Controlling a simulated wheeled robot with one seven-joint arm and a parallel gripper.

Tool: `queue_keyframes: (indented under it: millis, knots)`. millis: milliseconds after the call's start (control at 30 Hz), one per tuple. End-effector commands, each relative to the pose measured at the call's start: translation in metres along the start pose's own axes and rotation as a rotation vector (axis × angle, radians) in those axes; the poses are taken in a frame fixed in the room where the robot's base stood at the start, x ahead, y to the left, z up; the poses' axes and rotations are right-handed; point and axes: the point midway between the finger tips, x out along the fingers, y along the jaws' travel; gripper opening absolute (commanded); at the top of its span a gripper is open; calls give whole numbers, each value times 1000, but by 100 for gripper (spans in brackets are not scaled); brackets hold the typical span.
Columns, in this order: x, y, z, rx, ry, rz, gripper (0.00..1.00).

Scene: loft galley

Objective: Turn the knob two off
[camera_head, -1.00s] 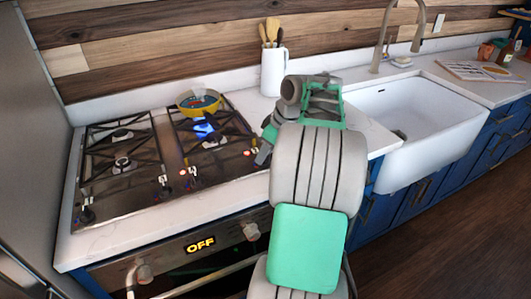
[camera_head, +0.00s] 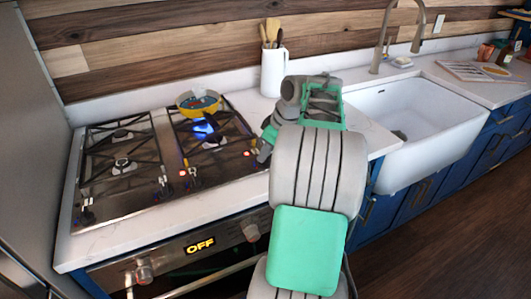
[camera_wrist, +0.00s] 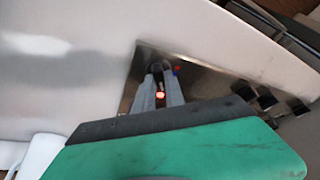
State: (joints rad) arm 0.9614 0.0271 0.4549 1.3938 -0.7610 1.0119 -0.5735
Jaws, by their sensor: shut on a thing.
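The stovetop (camera_head: 125,190) has burners under black grates and several small knobs along its front edge. A blue flame (camera_head: 204,128) burns in the right half, in front of the yellow pan. My gripper (camera_wrist: 160,98) is at the stovetop's right front corner, its fingers shut on a small dark knob (camera_wrist: 157,70). A red light glows between the fingers in the wrist view. In the head view my wrist mostly hides this knob. Other knobs (camera_head: 165,187) stand free to the left, some with red lights beside them. I cannot read any knob's number.
A yellow pan (camera_head: 198,103) sits on the back right grate. A white utensil jug (camera_head: 273,72) stands behind my arm. The oven front below has a display reading OFF and two larger knobs (camera_head: 251,232). A white sink (camera_head: 430,125) lies to the right.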

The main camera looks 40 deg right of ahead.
Motion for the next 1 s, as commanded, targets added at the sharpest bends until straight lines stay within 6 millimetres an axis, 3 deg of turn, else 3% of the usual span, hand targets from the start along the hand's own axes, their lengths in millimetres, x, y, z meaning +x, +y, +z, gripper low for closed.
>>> queue_keyframes:
  millis: [1000]
  knots:
    - [2,-4,-1,529,0,219,0]
